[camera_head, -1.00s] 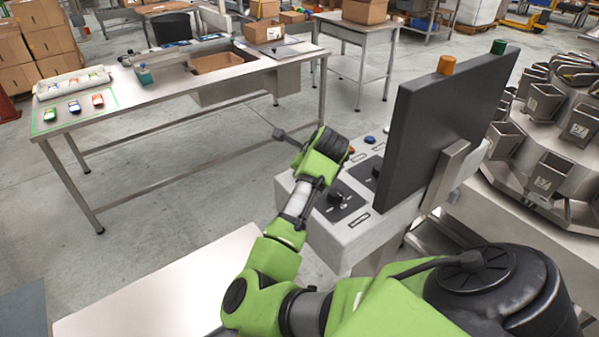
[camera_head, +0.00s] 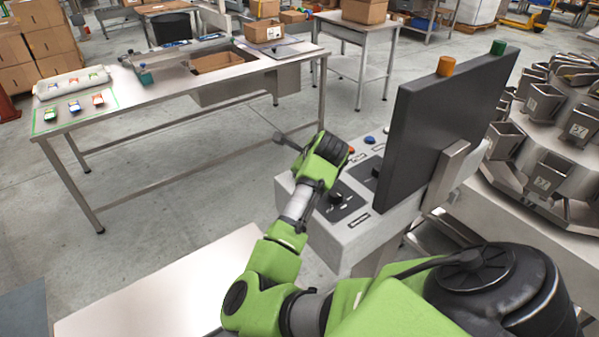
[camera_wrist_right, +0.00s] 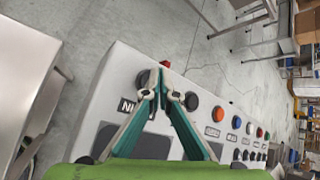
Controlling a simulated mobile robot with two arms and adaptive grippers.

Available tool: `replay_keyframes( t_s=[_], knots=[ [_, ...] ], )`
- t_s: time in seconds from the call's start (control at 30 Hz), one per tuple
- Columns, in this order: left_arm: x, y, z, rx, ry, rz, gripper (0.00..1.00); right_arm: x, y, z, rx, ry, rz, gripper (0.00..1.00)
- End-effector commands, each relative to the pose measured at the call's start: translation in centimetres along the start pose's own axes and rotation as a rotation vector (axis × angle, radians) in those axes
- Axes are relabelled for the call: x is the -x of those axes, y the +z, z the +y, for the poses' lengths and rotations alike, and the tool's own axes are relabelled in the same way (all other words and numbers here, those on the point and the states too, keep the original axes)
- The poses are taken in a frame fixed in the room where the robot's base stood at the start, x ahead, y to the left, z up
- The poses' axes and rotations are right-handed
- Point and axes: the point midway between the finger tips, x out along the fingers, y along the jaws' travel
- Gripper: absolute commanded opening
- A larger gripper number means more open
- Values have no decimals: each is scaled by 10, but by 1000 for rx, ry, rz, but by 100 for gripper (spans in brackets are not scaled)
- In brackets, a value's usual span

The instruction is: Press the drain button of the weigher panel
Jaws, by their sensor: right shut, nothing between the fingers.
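The weigher panel is a grey sloped console (camera_head: 345,237) with a dark screen (camera_head: 437,125) behind it; it also fills the middle of the right wrist view (camera_wrist_right: 105,83). There it carries an orange-red button (camera_wrist_right: 218,114), a blue button (camera_wrist_right: 237,122), a green one (camera_wrist_right: 267,135) and several dark buttons and knobs. The labels are too small to read, so I cannot tell which button is drain. My right gripper (camera_wrist_right: 161,85) is shut and empty, its tips over the panel near a black knob (camera_wrist_right: 191,101); contact cannot be told. In the head view my wrist hides its fingers. My left gripper is not in view.
The weigher's metal buckets (camera_head: 540,100) stand at the right. A steel table (camera_head: 150,120) stands at the far left, with open floor (camera_head: 190,215) between it and the panel.

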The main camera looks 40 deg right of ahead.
Motion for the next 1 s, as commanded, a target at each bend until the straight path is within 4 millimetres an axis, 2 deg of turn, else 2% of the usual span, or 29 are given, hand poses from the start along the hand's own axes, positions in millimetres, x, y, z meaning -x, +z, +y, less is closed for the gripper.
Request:
replay_keyframes(
  t_s=[1.0],
  knots=[
    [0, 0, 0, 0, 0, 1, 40, -7, -5, 5, 0, 1, 0, 0]
  ],
)
